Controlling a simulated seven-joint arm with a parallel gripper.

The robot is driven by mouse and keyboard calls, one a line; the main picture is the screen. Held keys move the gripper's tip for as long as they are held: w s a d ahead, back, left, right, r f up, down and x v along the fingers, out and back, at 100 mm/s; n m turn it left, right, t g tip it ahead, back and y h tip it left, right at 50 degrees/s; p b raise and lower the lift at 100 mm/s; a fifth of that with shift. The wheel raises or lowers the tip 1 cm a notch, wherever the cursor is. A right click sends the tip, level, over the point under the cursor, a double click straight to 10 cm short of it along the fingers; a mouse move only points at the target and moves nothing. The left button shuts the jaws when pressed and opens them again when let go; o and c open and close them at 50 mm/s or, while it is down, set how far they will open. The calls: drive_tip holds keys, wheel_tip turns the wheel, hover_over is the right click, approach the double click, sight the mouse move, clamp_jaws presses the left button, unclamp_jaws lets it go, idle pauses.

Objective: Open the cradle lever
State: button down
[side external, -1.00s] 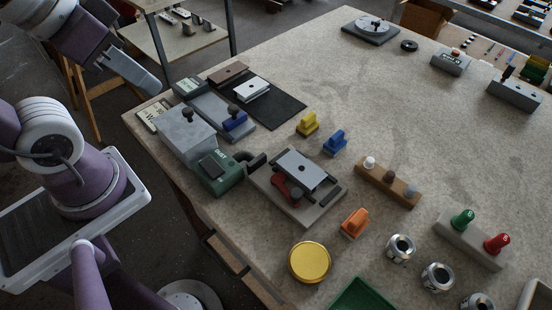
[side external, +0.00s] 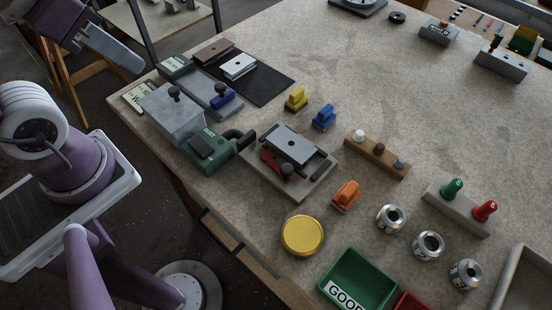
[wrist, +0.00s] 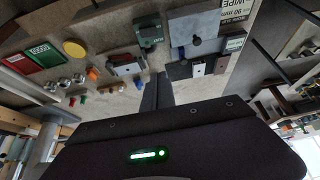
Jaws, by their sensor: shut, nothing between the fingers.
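The cradle (side external: 325,166) is a grey base on the bench with a flat grey plate (side external: 292,143) on it. Its red lever (side external: 269,159) lies low along the near left side of the plate, with a dark knob (side external: 287,169) at its end. In the wrist view the cradle (wrist: 127,67) shows small and far off, and the lever's position there cannot be made out. My gripper (wrist: 157,88) is shut and empty, its dark fingers pointing toward the bench. It is well away from the cradle and touches nothing.
A green unit (side external: 207,150) with a dark curved handle stands left of the cradle beside a grey block (side external: 172,115). Yellow (side external: 296,99), blue (side external: 324,117) and orange (side external: 345,195) pieces surround the cradle. A yellow disc (side external: 302,236) and green tray (side external: 357,280) lie nearer.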

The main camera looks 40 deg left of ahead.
drive_tip(key=c, duration=2.1)
unclamp_jaws()
drive_tip(key=o, duration=0.3)
drive_tip(key=shift+w+d, duration=0.15)
drive_tip(key=shift+w, duration=0.05)
drive_tip(key=o, duration=0.6)
drive_tip(key=w+d, duration=0.1)
drive_tip(key=w+d+n+g, duration=0.1)
drive_tip(key=w, duration=0.1)
drive_tip(key=w+d+g+h, duration=0.1)
drive_tip(key=shift+w+n, duration=0.3)
drive_tip(key=shift+w, duration=0.1)
drive_tip(key=n+g+h, duration=0.2)
drive_tip(key=n+g, duration=0.3)
drive_tip(key=g, duration=0.2)
approach(287, 167)
drive_tip(key=x, duration=0.7)
drive_tip(key=shift+s+d+f, duration=0.15)
drive_tip(key=shift+f, duration=0.15)
drive_tip(key=shift+s+d+f, duration=0.1)
drive_tip(key=shift+f, duration=0.3)
drive_tip(key=shift+c, duration=0.3)
